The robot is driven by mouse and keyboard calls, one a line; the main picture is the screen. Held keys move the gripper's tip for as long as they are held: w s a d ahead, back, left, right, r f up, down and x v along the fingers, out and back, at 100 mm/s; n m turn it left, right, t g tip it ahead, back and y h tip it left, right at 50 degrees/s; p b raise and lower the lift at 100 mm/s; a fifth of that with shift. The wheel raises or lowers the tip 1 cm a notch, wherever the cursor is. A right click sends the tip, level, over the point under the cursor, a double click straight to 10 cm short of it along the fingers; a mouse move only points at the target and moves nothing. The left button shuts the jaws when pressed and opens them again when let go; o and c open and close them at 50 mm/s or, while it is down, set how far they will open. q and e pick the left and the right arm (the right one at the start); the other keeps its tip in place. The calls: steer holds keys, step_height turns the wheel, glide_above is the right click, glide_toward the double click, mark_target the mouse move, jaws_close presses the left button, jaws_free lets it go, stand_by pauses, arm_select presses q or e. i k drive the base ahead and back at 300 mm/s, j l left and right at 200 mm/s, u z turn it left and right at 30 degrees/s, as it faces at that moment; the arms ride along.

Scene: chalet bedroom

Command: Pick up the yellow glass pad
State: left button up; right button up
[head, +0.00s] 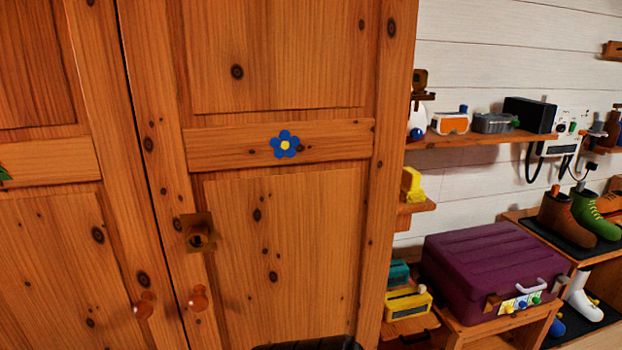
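Two yellow things show beside the right edge of the wardrobe, and I cannot tell for sure which is the yellow glass pad. One is a small upright yellow piece (412,184) on a little wooden shelf (418,207). The other is a yellow box-like thing (408,304) lower down, in front of a teal one (399,273). The wardrobe edge lies close to both on their left.
A large wooden wardrobe (282,240) with a blue flower fills the left and middle. A purple suitcase (490,268) stands on a wooden stand at right. Goggles (451,124) and a black box (529,115) sit on the upper shelf. Boots (567,217) stand far right.

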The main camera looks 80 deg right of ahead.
mark_target(410, 190)
steer(key=z, duration=3.3)
steer(key=l+u, duration=0.2)
steer(key=l, duration=0.15)
steer(key=k+l+u, duration=0.2)
steer(key=l, duration=0.15)
